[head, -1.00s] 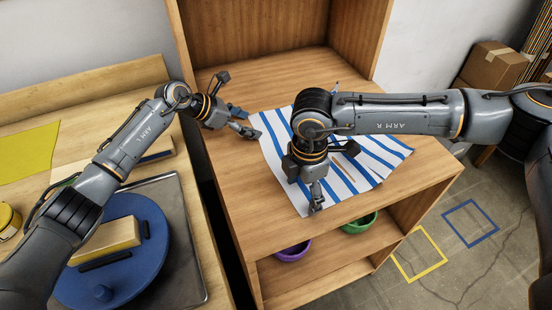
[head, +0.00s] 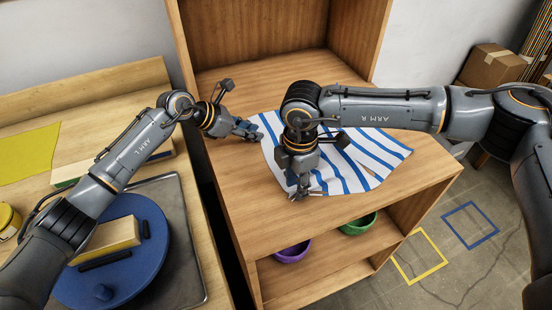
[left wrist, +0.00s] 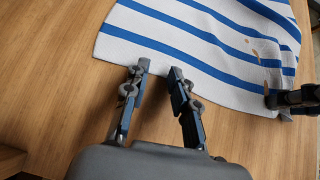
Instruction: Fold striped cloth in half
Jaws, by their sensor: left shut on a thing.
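The striped cloth (head: 345,178), white with blue stripes, lies on the wooden shelf unit's top, partly hidden under my right arm. Its near edge is uneven. My left gripper (head: 247,131) is at the cloth's left corner. Small brown patches show on the cloth there.
The wooden top (head: 245,205) is bare around the cloth. A purple bowl (head: 292,253) and a green bowl (head: 358,224) stand on the shelf below. A bench at left holds a blue round plate (head: 130,270) on a grey tray (head: 195,270). A gap separates bench and unit.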

